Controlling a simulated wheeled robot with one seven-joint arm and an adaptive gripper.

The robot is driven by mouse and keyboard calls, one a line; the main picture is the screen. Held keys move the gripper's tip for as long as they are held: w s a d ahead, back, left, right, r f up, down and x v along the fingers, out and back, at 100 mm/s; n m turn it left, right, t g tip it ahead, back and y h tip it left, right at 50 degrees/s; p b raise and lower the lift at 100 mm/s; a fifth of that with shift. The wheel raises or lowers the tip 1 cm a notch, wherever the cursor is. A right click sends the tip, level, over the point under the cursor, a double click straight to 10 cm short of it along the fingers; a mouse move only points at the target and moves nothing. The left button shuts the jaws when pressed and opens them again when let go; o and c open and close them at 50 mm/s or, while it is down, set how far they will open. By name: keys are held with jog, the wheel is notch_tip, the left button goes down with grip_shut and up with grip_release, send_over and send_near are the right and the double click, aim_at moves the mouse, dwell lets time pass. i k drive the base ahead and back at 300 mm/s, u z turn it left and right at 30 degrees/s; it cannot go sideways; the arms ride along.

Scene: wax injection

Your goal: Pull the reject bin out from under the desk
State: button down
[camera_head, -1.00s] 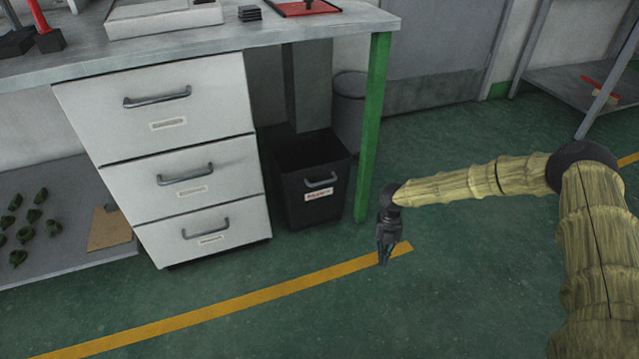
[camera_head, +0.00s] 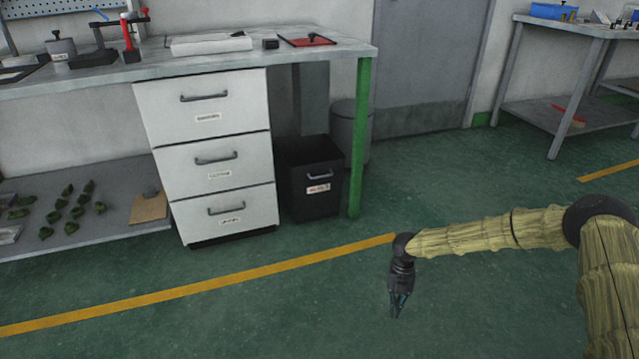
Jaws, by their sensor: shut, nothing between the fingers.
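The reject bin (camera_head: 309,200) is a black open-topped box with a metal handle (camera_head: 319,175) and a small white label with red lettering on its front. It stands upright on the floor under the desk (camera_head: 330,58), between the drawer unit and the green desk leg. My gripper (camera_head: 397,308) is shut and empty, pointing down over the green floor. It is in front of the bin and to its right, well apart from it.
A white drawer unit (camera_head: 208,155) stands left of the bin, and the green desk leg (camera_head: 359,140) stands to its right. A grey round bin (camera_head: 350,128) is behind the leg. The floor in front is clear, with a yellow line (camera_head: 240,278). Another table (camera_head: 560,30) stands at right.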

aim_at(312, 169)
jog(key=z, duration=0.55)
jog(key=i, duration=2.7)
jog(key=u, duration=1.15)
jog(key=i, duration=0.55)
jog(key=u, duration=0.5)
